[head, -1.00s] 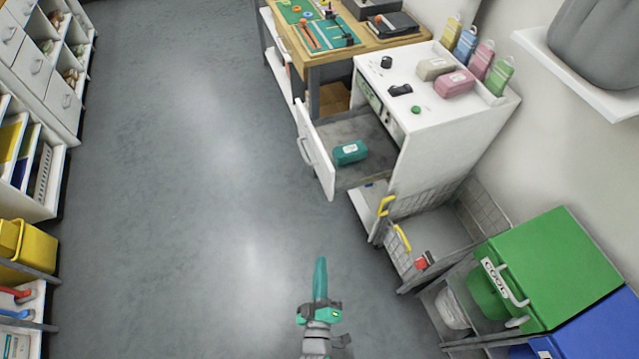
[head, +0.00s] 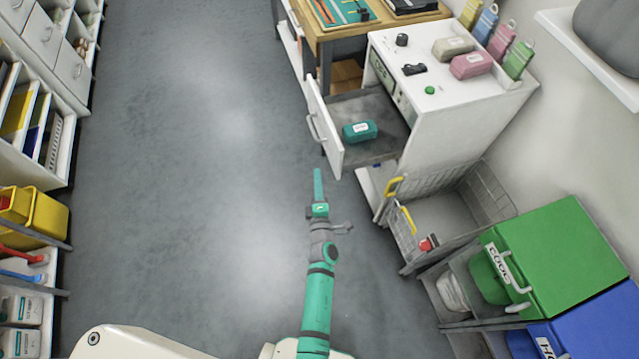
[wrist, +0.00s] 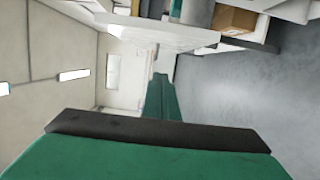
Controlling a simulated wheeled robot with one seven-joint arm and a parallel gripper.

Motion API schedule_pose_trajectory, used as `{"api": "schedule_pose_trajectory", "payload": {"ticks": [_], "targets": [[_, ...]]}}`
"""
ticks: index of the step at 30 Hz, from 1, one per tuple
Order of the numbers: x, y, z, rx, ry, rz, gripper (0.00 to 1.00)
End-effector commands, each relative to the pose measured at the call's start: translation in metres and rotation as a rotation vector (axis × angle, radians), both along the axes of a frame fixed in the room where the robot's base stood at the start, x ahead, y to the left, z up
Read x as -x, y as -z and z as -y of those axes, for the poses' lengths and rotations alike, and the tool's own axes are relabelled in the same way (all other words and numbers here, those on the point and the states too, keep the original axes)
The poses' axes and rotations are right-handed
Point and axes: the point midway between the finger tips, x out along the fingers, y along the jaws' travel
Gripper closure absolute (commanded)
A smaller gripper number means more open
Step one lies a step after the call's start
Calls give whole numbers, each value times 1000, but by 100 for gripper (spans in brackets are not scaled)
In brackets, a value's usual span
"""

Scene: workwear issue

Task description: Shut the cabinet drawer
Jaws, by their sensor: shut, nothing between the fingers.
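The cabinet drawer (head: 325,129) stands pulled out from the white cabinet (head: 450,110) in the head view. Its white front with a grey handle faces left. A teal packet (head: 360,131) with a white label lies inside it. My gripper (head: 318,172) is shut and empty, in front of the drawer front and slightly below it in the picture. A gap seems to show between the fingertips and the drawer. In the wrist view the green fingers (wrist: 160,95) point forward, and a white panel, likely the drawer front (wrist: 160,35), lies just beyond them.
A wire basket (head: 405,232) with yellow handles is pulled out below the drawer. A green bin (head: 560,255) and a blue bin (head: 600,325) stand at the lower right. A wooden workbench (head: 330,35) stands behind the cabinet. The floor to the left (head: 190,180) is clear.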

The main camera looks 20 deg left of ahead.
Motion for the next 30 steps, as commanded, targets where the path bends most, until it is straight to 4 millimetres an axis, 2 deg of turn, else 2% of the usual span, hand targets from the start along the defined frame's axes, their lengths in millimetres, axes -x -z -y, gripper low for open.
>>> {"api": "schedule_pose_trajectory", "payload": {"ticks": [3,11,21,30], "targets": [[-21,-1,-7,-3,0,1,100],[-57,-1,-19,-1,1,1,100],[-73,-1,9,-1,1,1,100],[-75,0,14,-2,1,-1,100]]}}
